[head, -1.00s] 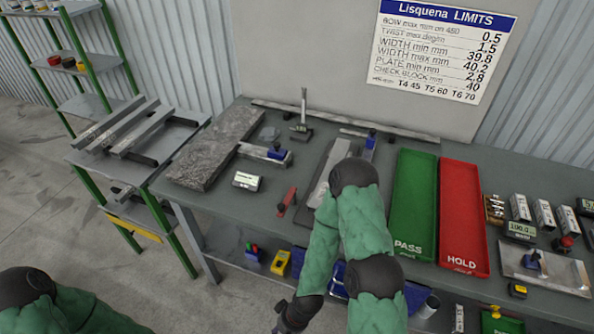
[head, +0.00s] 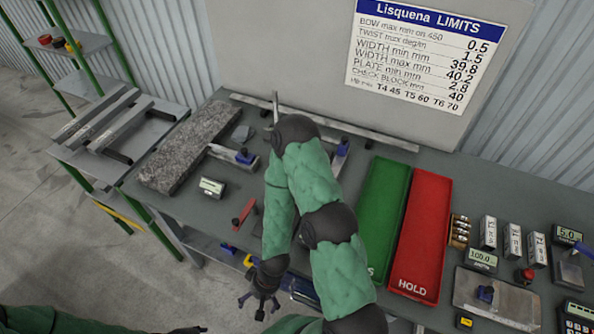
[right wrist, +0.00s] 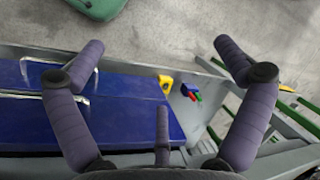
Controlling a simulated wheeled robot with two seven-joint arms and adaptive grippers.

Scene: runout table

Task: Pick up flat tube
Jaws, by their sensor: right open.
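Several long grey metal tubes (head: 118,128) lie side by side on the top of the green-legged rack at the left of the head view. I cannot tell which one is the flat tube. My right gripper (head: 260,303) hangs in front of the table's front edge, well to the right of the tubes and lower. In the right wrist view its fingers (right wrist: 160,75) are spread wide with nothing between them. A dark tip at the bottom edge of the head view may be my left gripper (head: 188,330); most of it is cut off.
The table holds a granite slab (head: 185,150), a small display box (head: 211,187), a red tool (head: 243,213), a green tray (head: 383,215) and a red tray (head: 424,225).

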